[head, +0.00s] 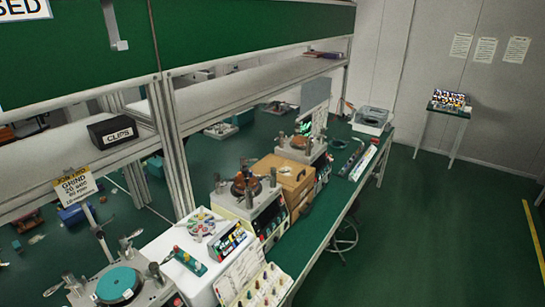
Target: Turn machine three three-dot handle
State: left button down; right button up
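Three lapping machines stand in a row along the green bench. The nearest machine, with a teal round plate (119,284), is at the bottom left, partly cut by the frame edge. A middle machine (247,207) has a brown-topped plate and several upright metal posts with knobs. A far machine (302,149) has a similar brown top and posts. Handle-like metal levers (104,242) stand around the nearest plate. I cannot make out dot marks on any handle, nor which machine is number three. Neither of my grippers is in view.
A wooden drawer box (291,178) sits between the middle and far machines. A white unit (180,264) with coloured knobs stands beside the nearest one. A black CLIPS box (118,132) sits on the shelf. A stool (344,238) is by the bench; green floor (430,240) at right is open.

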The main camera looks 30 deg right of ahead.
aim_at(243, 160)
jog(key=z, duration=2.45)
jog(key=i, duration=2.2)
jog(key=u, duration=2.8)
